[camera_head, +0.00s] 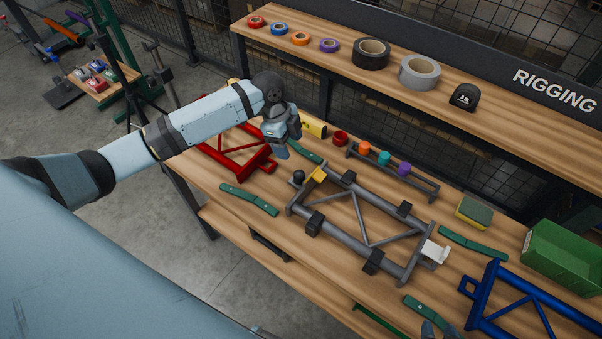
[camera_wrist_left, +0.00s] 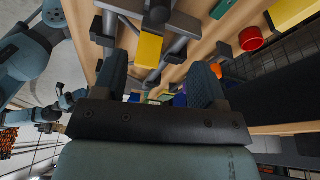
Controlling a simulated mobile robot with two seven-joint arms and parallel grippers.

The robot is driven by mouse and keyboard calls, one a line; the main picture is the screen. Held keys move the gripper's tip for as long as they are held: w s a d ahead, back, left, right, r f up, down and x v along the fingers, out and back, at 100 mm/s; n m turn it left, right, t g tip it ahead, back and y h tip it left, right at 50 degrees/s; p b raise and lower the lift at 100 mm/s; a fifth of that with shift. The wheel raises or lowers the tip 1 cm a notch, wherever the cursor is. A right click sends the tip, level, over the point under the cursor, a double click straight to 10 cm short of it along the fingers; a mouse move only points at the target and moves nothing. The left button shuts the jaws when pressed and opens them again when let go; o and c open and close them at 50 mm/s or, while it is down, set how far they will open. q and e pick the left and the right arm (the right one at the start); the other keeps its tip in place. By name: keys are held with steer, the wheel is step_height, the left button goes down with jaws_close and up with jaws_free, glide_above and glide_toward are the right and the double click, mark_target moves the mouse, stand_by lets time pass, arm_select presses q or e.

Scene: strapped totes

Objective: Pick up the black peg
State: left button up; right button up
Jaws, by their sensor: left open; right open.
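A black round-topped piece (camera_head: 298,176), which looks like the black peg, stands at the left end of the grey frame (camera_head: 362,215), beside a yellow block (camera_head: 317,174). In the left wrist view a dark round piece (camera_wrist_left: 157,13) shows at the top, beside the yellow block (camera_wrist_left: 149,49). My left gripper (camera_head: 282,152) is above the bench, behind and left of the peg, apart from it. Its two fingers (camera_wrist_left: 160,72) are spread and empty in the left wrist view. My right gripper (camera_head: 437,330) shows only partly at the bottom edge, open.
A red frame (camera_head: 238,150) lies left of the grey one, a blue frame (camera_head: 535,310) to the right. A rack (camera_head: 420,185) with coloured pieces stands behind. Green straps (camera_head: 248,199) and a green box (camera_head: 562,258) are on the bench. A raised shelf (camera_head: 330,62) holds tape rolls.

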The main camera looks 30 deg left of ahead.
arm_select(q)
glide_above(299, 173)
steer(key=a, duration=0.1)
steer(key=f, duration=0.5)
steer(key=shift+a+f, duration=0.2)
steer(key=shift+f, duration=0.1)
arm_select(e)
steer(key=shift+r, duration=0.15)
arm_select(q)
steer(key=shift+d+f+p, duration=0.1)
steer(key=shift+f+p, duration=0.3)
steer(key=shift+f, duration=0.1)
arm_select(e)
steer(key=shift+r, duration=0.25)
arm_select(q)
steer(key=x, duration=0.3)
steer(key=shift+s+f+p, duration=0.1)
steer(key=shift+f+p, duration=0.25)
steer(key=shift+p, duration=0.05)
arm_select(e)
steer(key=shift+w+d+r, duration=0.1)
steer(key=shift+d+r, duration=0.05)
steer(key=shift+r, duration=0.35)
arm_select(q)
steer(key=shift+f, duration=0.45)
steer(key=c, duration=1)
arm_select(e)
steer(key=shift+f, duration=0.1)
